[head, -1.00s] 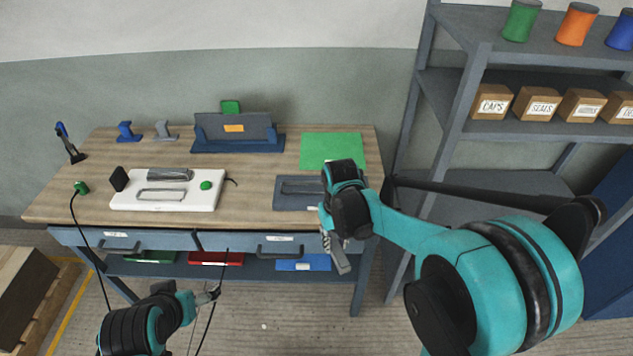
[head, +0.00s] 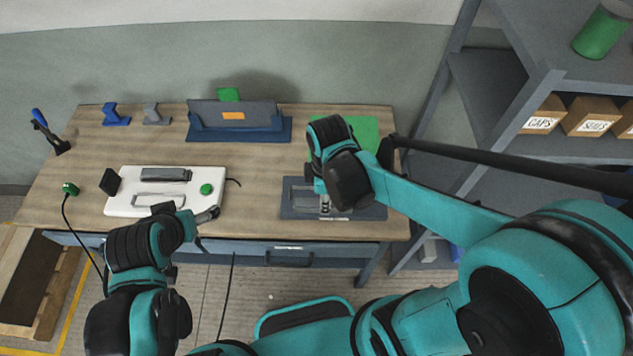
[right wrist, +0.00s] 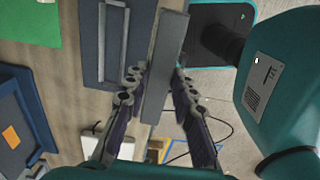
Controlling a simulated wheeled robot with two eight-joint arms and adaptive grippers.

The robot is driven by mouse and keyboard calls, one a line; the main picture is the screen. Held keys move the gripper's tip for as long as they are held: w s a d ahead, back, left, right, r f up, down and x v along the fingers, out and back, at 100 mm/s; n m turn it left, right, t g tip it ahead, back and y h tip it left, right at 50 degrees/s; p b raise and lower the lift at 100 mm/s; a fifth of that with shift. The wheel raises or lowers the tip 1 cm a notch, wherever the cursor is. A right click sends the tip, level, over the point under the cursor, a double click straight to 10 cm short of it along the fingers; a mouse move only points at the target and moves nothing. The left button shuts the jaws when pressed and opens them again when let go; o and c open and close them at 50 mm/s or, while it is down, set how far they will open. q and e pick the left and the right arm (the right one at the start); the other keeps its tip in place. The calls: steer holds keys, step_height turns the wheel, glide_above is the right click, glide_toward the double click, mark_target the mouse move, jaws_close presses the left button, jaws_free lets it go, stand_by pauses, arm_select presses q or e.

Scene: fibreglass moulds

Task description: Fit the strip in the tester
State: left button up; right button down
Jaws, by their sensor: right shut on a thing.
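The likely tester is a white device (head: 125,205) at the left of the table, with a dark grey bar (head: 165,174), a frame-like rail and a green button (head: 206,189). My right gripper (head: 326,206) is over the dark grey-blue plate. In the right wrist view, its fingers (right wrist: 158,85) are shut on a long, flat grey strip (right wrist: 165,55). The arm hides most of the strip in the head view. My left gripper (head: 209,215) is at the white device's front right corner; I cannot tell whether its fingers are open.
The dark plate (head: 365,211), with a raised frame (right wrist: 112,45), lies at the table's front right. Behind it is a green sheet (head: 362,130). A blue stand (head: 240,133) is at the back. A shelf rack (head: 505,95) stands right. The table's middle is clear.

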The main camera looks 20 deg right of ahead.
steer(key=w+f, duration=0.2)
steer(key=w, duration=0.1)
steer(key=w+f+b, duration=0.1)
steer(key=w, duration=0.2)
steer(key=w+d+f+b, duration=0.1)
steer(key=w+f, duration=0.1)
steer(key=w, duration=0.1)
steer(key=shift+w+f, duration=0.15)
steer(key=shift+f, duration=0.2)
steer(key=shift+f+b, duration=0.6)
steer(key=shift+f, duration=1.35)
steer(key=shift+f, duration=0.1)
steer(key=c, duration=1.3)
jaws_free()
steer(key=shift+o, duration=0.2)
